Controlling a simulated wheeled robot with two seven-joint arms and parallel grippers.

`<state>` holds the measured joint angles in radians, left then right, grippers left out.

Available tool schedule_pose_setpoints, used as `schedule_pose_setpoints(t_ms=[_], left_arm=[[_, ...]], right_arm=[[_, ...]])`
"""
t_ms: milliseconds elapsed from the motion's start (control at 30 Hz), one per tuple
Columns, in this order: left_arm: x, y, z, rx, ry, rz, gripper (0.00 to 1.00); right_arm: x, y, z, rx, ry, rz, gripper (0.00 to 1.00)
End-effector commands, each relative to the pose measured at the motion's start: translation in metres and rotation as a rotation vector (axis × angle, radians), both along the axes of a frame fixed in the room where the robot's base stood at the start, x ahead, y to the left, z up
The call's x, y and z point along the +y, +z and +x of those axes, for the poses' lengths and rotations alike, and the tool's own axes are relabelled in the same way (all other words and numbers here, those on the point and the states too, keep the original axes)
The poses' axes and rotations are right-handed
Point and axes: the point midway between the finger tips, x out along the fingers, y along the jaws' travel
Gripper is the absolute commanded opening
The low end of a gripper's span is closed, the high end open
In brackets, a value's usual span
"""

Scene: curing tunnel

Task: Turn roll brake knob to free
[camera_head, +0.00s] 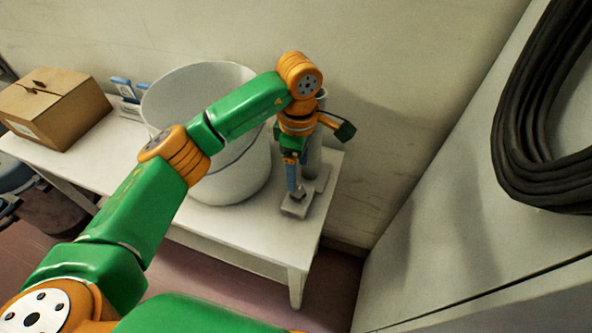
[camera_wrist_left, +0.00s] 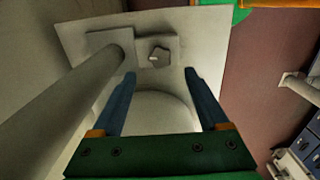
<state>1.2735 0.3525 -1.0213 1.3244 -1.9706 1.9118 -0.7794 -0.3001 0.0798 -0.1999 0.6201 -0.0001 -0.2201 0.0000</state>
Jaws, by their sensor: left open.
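The roll brake knob (camera_wrist_left: 159,55) is a small grey, lobed knob with a light mark on it, on a grey base plate (camera_wrist_left: 176,46). My left gripper (camera_wrist_left: 160,73) is open and points down at it; the knob shows between and just beyond the two blue fingertips. Whether the fingers touch it I cannot tell. In the head view the left gripper (camera_head: 294,192) is over the grey base plate (camera_head: 297,209) at the table's right end, and the knob is mostly hidden. A grey post (camera_wrist_left: 72,105) rises beside the knob. My right gripper is out of view.
A large white bucket (camera_head: 232,178) stands on the white table (camera_head: 255,226) just left of the gripper. A cardboard box (camera_head: 55,108) sits at the left end. A wall is behind. A pale cabinet (camera_head: 450,235) with a black hose coil (camera_head: 515,150) is at right.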

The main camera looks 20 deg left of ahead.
Motion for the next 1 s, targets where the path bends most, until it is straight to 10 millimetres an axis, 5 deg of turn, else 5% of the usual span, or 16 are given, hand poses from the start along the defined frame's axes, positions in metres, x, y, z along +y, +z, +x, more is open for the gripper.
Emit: schedule_pose_setpoints(t_ms=[100,433,733,1000], left_arm=[[0.0,-0.004,-0.001,0.003,-0.112,0.0,0.78],[-0.001,-0.065,-0.001,0.002,-0.12,-0.001,0.78],[0.0,-0.073,0.0,-0.001,-0.119,0.0,0.78],[0.0,-0.072,0.0,-0.001,-0.118,0.0,0.05]], right_arm=[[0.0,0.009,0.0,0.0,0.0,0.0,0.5],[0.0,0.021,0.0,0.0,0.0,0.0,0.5],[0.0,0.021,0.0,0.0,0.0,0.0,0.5],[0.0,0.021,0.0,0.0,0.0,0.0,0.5]])
